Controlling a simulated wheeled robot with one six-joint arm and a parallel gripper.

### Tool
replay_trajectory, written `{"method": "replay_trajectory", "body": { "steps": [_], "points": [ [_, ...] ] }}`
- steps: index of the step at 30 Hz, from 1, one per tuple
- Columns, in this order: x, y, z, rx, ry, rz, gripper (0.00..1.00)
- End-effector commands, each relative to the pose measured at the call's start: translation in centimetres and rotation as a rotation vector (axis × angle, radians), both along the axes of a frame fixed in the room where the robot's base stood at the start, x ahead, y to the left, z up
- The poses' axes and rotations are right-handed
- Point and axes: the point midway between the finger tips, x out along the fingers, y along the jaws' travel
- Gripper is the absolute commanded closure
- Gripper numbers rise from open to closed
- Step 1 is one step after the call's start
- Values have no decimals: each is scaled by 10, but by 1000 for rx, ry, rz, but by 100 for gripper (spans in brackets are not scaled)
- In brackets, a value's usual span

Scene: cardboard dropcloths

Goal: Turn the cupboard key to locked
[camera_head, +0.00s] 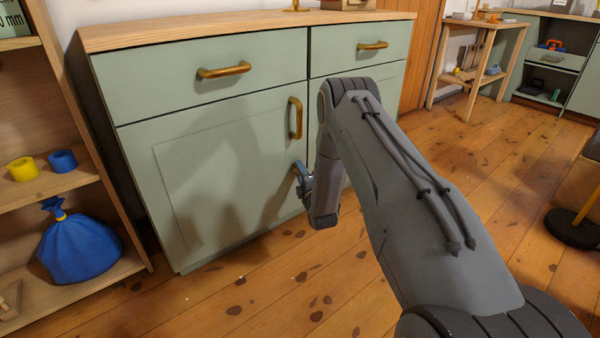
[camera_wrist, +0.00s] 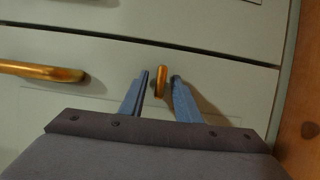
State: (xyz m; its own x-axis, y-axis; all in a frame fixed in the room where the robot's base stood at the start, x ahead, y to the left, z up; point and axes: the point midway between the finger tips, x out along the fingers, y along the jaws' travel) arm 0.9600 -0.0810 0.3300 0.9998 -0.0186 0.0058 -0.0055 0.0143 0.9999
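The cupboard is a sage-green cabinet with a wooden top; its left door (camera_head: 215,165) is closed. A small brass key (camera_wrist: 160,82) shows in the wrist view, at the door near the gap between door panels. My gripper (camera_wrist: 160,86) has one blue finger on each side of the key, with a narrow gap showing on both sides. In the head view my gripper (camera_head: 301,180) is at the door's right edge, below the upright brass door handle (camera_head: 296,118). There the gripper and arm mostly hide the key. I cannot tell whether the lock is turned.
The brass door handle (camera_wrist: 42,70) lies left of my fingers in the wrist view. Two drawers with brass handles (camera_head: 224,71) are above the doors. An open shelf (camera_head: 85,183) with a blue bag stands left. Wooden floor (camera_head: 270,290) in front is clear.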

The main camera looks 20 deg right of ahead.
Motion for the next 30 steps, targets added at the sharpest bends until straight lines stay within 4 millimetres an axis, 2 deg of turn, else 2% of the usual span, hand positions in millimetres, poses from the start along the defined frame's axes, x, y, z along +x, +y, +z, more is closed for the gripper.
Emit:
{"method": "replay_trajectory", "body": {
  "steps": [10, 15, 30],
  "points": [
    [-52, 1, 1, 0, 5, 0, 70],
    [-71, 2, 0, 0, 2, 0, 70],
    [-76, 2, -1, 0, 1, 1, 70]
  ]
}}
